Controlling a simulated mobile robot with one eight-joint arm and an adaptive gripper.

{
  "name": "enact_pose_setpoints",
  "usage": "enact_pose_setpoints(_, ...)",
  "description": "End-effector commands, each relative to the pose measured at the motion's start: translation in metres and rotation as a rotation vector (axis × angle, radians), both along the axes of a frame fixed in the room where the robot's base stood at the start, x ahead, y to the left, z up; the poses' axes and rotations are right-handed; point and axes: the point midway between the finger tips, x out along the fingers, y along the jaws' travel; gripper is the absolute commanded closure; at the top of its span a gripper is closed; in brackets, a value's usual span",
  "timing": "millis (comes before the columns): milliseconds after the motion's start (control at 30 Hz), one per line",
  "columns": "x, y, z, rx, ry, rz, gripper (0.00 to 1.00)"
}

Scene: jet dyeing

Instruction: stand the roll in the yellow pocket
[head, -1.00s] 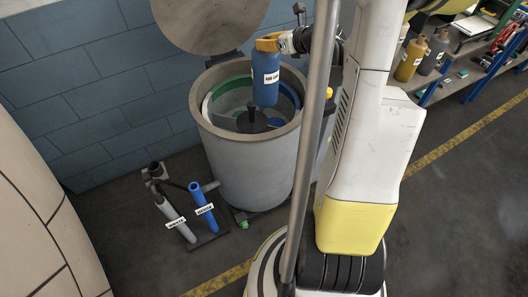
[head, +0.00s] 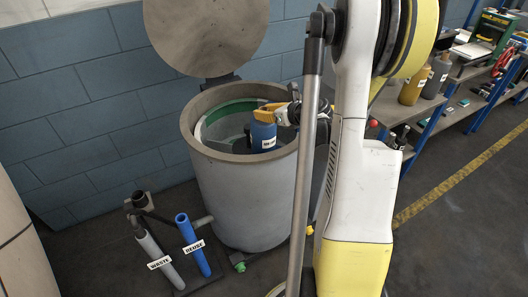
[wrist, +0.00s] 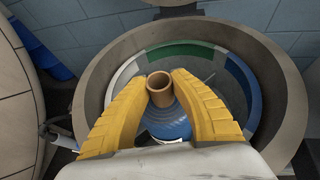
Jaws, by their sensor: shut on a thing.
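The roll is blue with a white label (head: 263,135) and hangs upright inside the open grey vat's mouth. In the wrist view its brown core end (wrist: 160,88) points up at the camera. My gripper's yellow fingers (head: 268,112) are shut on its upper end; they also flank the core in the wrist view (wrist: 160,92). The vat (head: 236,200) has coloured bands on its inner wall: green (wrist: 181,50) at the back, blue (wrist: 242,83) at the right and a pale one at the left. I see no yellow pocket; the near inside wall is hidden.
The round lid (head: 205,30) stands open behind the vat. A grey pipe (head: 158,255) and a blue pipe (head: 193,245), both labelled, stand at the front left. A shelf with bottles (head: 413,86) is at the right. The block wall is close behind.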

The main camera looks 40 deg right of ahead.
Motion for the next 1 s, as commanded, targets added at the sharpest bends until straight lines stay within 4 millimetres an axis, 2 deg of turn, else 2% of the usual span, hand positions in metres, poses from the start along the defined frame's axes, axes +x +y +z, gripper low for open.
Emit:
enact_pose_setpoints(33,0.001,-0.001,-0.015,0.0,-0.001,0.0,1.0)
enact_pose_setpoints(100,0.0,0.0,-0.028,0.0,-0.001,0.0,1.0)
enact_pose_setpoints(267,0.0,0.0,-0.044,0.0,-0.001,0.0,1.0)
enact_pose_setpoints(467,0.0,0.0,-0.072,0.0,-0.001,0.0,1.0)
enact_pose_setpoints(1000,0.0,0.0,-0.08,0.0,-0.001,0.0,1.0)
